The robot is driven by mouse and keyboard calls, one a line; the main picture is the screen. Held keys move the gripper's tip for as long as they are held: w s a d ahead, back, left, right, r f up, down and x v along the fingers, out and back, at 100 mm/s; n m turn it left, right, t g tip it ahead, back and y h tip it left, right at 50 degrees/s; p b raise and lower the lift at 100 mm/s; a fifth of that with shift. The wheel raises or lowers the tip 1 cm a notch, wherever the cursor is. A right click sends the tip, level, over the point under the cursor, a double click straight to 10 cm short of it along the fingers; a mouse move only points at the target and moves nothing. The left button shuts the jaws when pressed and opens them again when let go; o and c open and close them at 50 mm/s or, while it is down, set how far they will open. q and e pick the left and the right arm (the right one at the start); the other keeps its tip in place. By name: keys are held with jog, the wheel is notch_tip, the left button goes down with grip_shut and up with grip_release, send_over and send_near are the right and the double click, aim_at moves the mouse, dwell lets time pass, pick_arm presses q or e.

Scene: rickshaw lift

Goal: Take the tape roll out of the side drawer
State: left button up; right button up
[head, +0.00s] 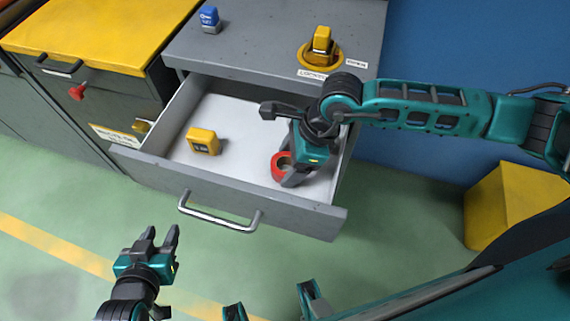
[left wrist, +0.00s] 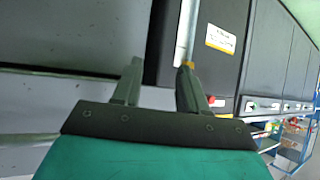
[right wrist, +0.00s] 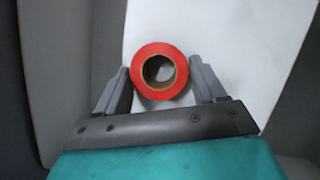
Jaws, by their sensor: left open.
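The red tape roll (head: 279,164) lies in the open side drawer (head: 225,178), near its right end. My right gripper (head: 289,176) reaches down into the drawer at the roll. In the right wrist view the roll (right wrist: 160,71) shows its ring face between the two spread fingers (right wrist: 160,88); whether they touch it I cannot tell. My left gripper (head: 164,240) is open and empty in front of the drawer, over the floor. The left wrist view shows its fingers (left wrist: 158,80) apart, close to the drawer fronts.
A yellow block (head: 203,141) lies in the drawer to the left of the roll. A metal handle (head: 220,215) sticks out from the drawer front. On the cabinet top (head: 265,50) stand a blue item (head: 209,18) and a yellow item (head: 322,42). A yellow box (head: 510,205) stands at the right.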

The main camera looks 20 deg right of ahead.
jog(key=c, duration=0.7)
jog(key=shift+r, duration=0.1)
